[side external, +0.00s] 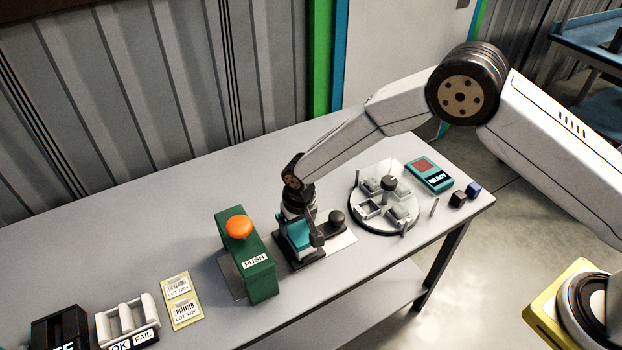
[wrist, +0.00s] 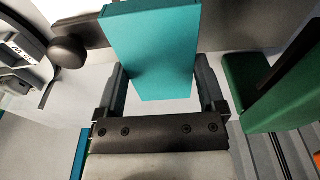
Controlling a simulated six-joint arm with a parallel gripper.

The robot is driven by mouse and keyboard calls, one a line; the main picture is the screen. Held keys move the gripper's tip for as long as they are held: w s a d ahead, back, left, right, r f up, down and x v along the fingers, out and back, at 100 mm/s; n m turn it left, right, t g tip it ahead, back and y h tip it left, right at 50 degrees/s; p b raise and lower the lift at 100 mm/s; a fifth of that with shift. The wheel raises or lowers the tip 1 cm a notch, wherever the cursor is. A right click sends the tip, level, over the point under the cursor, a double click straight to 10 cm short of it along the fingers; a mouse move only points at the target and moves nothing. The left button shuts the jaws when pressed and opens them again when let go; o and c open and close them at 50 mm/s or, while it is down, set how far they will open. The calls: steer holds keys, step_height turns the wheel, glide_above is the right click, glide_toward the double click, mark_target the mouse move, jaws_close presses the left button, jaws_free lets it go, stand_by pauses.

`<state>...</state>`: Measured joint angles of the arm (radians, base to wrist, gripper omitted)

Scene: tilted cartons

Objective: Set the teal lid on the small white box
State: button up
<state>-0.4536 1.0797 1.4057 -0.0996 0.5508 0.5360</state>
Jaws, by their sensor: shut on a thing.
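My gripper (side external: 300,222) points down over the metal fixture (side external: 345,240) near the front edge of the table. It is shut on the teal lid (side external: 298,236). In the wrist view the lid (wrist: 152,45) is a flat teal panel between the two dark fingers of my gripper (wrist: 163,92), reaching out past their tips. I cannot make out the small white box for certain; the lid and gripper hide much of the fixture. Whether the lid touches anything below it cannot be told.
A green stand with an orange push button (side external: 239,227) is close on the left. A round dial with pale compartments (side external: 404,221) is on the right, with a teal READY device (side external: 430,175) behind it. The fixture's black ball knob (side external: 337,216) stands beside my gripper.

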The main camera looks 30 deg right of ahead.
steer(key=shift+f, duration=0.5)
steer(key=shift+f, duration=0.2)
stand_by(1.1)
steer(key=o, duration=0.6)
steer(key=shift+r, duration=0.2)
steer(key=shift+r, duration=3.8)
steer(key=shift+d, duration=0.1)
